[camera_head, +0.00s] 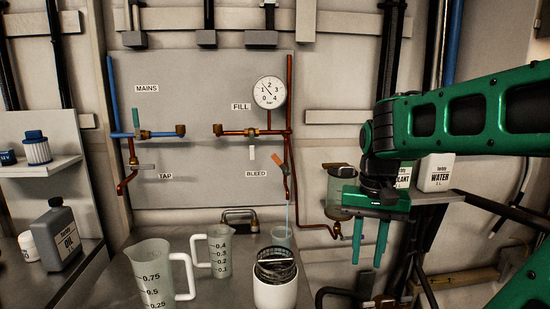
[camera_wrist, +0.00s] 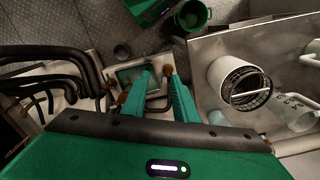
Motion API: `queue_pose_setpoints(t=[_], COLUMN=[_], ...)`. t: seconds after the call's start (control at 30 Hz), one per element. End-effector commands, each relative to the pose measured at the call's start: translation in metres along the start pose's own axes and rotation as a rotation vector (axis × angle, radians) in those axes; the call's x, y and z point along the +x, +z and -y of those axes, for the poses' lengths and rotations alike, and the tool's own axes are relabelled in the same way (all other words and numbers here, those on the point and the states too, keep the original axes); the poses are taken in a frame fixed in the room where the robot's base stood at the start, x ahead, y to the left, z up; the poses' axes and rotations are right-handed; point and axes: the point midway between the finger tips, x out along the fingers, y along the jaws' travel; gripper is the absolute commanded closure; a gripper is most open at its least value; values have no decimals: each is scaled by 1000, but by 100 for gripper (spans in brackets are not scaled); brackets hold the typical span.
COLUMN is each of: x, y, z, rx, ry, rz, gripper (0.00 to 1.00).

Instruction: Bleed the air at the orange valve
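The orange valve handle (camera_head: 277,159) sits at the BLEED label (camera_head: 256,174) on the right copper pipe, tilted off the pipe's line. A thin pale-blue line (camera_head: 288,212), a stream or a tube, runs down from the outlet towards a small clear cup (camera_head: 281,237). My gripper (camera_head: 368,264) hangs to the right of the valve and lower, well apart from it, with its two green fingers pointing down. In the wrist view, the fingers (camera_wrist: 156,75) are apart with nothing between them. The valve is not clearly visible in the wrist view.
A pressure gauge (camera_head: 269,92) reads between 1 and 2. A white strainer cup (camera_head: 275,289) and two measuring jugs, large (camera_head: 153,275) and small (camera_head: 219,252), stand on the bench. A clear vessel (camera_head: 339,190) is close left of my gripper. A WATER container (camera_head: 437,173) stands to the right.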

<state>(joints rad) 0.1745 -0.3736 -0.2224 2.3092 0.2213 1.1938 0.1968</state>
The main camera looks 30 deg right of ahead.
Motion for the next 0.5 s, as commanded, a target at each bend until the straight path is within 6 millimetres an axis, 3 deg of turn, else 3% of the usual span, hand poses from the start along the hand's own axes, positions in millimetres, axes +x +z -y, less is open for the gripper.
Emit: queue_pose_setpoints(t=[0.03,0.2,0.5], x=[-21,-84,-173], y=[-24,-87,-171], z=[11,47,130], rx=[64,303,704], ry=[5,15,16], rz=[-3,-2,-8], gripper=[73,73,73])
